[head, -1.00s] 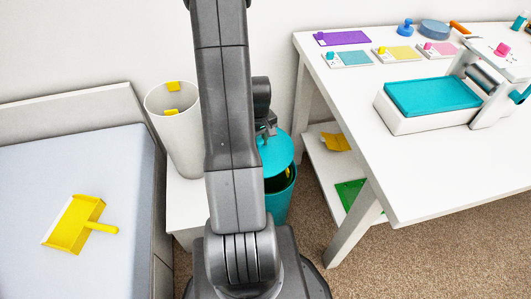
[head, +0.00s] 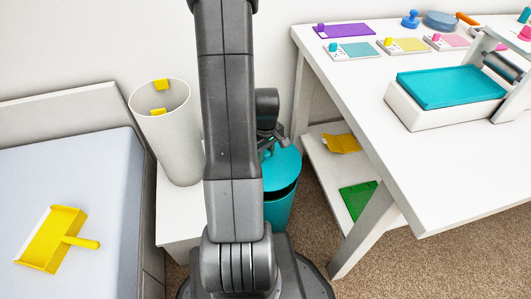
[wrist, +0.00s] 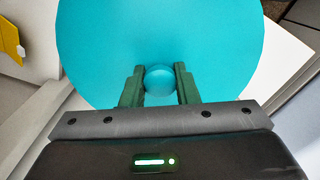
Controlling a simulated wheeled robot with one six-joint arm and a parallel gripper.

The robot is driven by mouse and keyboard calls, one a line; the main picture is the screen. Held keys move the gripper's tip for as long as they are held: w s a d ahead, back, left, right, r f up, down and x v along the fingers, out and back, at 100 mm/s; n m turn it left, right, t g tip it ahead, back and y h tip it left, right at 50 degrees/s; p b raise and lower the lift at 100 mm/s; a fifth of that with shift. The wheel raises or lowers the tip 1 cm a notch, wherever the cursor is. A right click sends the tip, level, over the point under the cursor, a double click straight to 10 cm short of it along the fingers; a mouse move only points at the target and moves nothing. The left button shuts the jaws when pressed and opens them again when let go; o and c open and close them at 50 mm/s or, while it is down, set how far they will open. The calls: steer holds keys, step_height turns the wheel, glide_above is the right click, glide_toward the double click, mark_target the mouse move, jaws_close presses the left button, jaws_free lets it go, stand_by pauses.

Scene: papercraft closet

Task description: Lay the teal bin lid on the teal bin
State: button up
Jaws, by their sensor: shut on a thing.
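The teal bin lid (head: 284,168) is a flat round disc with a round knob (wrist: 159,78). My gripper (wrist: 158,84) is shut on that knob, one dark green finger on each side. In the head view my gripper (head: 268,146) is partly hidden behind my arm. The teal bin (head: 279,213) stands on the floor right under the lid. The lid covers most of the bin's mouth. A dark gap shows between lid and rim at the front right, so the lid looks slightly raised or tilted there. The bin's left side is hidden by my arm.
A tall pale wastebasket (head: 166,135) with yellow tabs stands left of my arm on a low white stand (head: 178,220). The white table (head: 430,170) is at the right, its lower shelf holding yellow and green pieces. A yellow dustpan (head: 50,240) lies on the bed.

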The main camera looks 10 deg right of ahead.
steer(key=shift+f, duration=0.1)
steer(key=shift+f+b, duration=1.95)
steer(key=shift+f, duration=0.4)
steer(key=shift+f+b, duration=0.95)
steer(key=shift+f, duration=0.25)
steer(key=o, duration=1.1)
steer(key=shift+o, duration=0.2)
step_height(320, 180, up, 14)
steer(key=p, duration=0.5)
